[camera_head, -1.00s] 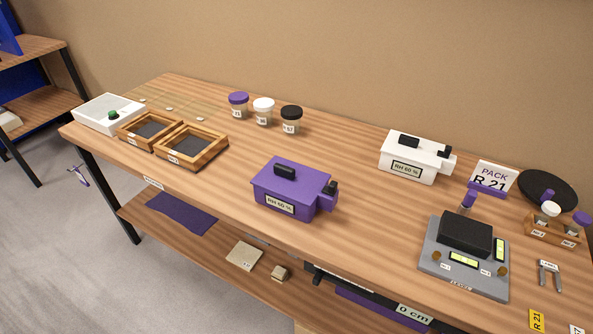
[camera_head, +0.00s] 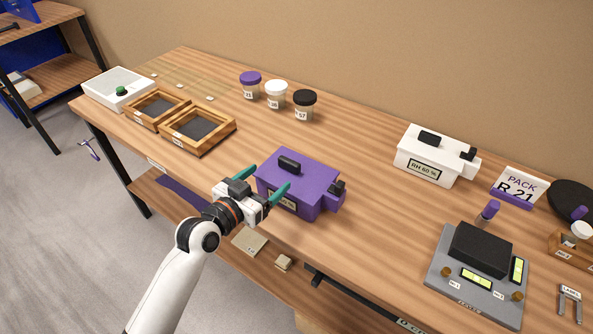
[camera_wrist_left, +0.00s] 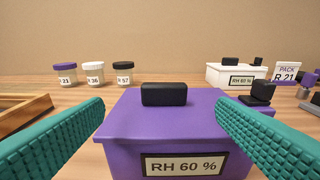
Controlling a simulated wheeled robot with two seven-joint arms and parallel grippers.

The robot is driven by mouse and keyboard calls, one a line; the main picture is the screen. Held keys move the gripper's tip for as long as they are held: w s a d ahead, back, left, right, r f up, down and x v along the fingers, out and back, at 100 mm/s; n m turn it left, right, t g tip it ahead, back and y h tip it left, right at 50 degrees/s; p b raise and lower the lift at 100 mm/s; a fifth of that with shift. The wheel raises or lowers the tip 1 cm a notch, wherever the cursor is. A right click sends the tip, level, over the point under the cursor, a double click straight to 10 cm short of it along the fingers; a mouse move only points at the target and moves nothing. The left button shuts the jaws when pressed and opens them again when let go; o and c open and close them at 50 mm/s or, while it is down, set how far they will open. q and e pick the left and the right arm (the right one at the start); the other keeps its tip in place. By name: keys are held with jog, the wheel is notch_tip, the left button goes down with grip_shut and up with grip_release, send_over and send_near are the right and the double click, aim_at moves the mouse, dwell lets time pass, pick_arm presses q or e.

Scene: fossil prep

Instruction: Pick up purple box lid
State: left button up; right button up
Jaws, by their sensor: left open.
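The purple box (camera_head: 302,184) stands on the wooden table, with its purple lid (camera_head: 314,169) on top. A black handle (camera_head: 289,165) sits on the lid; in the left wrist view the handle (camera_wrist_left: 164,94) is centred between my fingers, farther ahead. A label on the box front reads RH 60 %. My left gripper (camera_head: 263,181) is open and empty at the front left of the box, its teal fingers pointing toward it. In the left wrist view the left gripper (camera_wrist_left: 160,130) spans the box. My right gripper is not in view.
A white box (camera_head: 434,158) with a black handle stands at the back right. Three jars (camera_head: 276,95) stand behind, and wooden trays (camera_head: 198,129) lie to the left. A grey device (camera_head: 477,267) stands at the right. Table between the boxes is clear.

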aim_at(287, 165)
pick_arm(q)
jog(key=x, duration=0.9)
jog(key=shift+d+f+p, duration=0.15)
jog(key=shift+d+p, duration=0.15)
jog(key=shift+p, duration=0.1)
jog(key=shift+s, duration=0.1)
jog(key=c, duration=1.1)
